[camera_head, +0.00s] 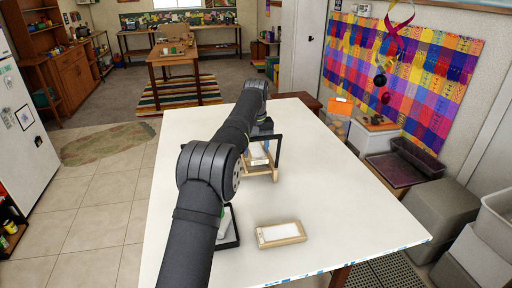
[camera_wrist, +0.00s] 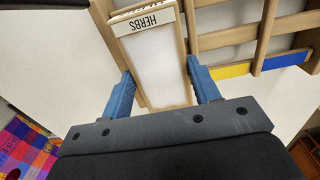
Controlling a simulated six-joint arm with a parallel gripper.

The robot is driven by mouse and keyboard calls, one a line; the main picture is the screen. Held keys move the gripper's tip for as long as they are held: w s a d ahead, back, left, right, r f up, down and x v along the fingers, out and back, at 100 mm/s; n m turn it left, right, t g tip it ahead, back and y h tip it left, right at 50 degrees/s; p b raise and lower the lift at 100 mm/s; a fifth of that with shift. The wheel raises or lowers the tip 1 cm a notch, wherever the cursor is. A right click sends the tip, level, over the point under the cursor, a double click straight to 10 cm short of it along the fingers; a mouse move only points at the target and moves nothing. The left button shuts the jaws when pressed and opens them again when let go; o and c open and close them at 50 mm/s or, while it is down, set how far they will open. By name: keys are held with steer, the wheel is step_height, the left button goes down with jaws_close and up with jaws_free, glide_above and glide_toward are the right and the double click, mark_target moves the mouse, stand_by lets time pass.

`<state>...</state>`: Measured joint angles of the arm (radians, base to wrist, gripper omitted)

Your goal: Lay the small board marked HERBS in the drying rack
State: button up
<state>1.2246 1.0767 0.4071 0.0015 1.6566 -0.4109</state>
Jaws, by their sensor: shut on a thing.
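The small board marked HERBS (camera_wrist: 157,68) has a white face, a wooden frame and a label strip at its top edge. In the wrist view my gripper (camera_wrist: 160,72) has its blue fingers on either side of this board and is shut on it. Wooden bars, seemingly the drying rack (camera_wrist: 228,38), show beside and beyond the board, with a yellow and a blue strip on one bar. In the head view my arm hides much of my gripper (camera_head: 263,128) and the rack (camera_head: 262,173). I cannot tell whether the board touches the rack.
Another framed board (camera_head: 281,234) lies flat on the white table (camera_head: 340,215) near its front edge. A dark-edged item (camera_head: 231,229) sits partly hidden behind my arm. The table's right side is clear. Grey bins (camera_head: 440,210) stand beyond the right edge.

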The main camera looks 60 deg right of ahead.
stand_by(0.5)
steer(key=o, duration=1.1)
steer(key=shift+r, duration=3.95)
steer(key=shift+f, duration=3.4)
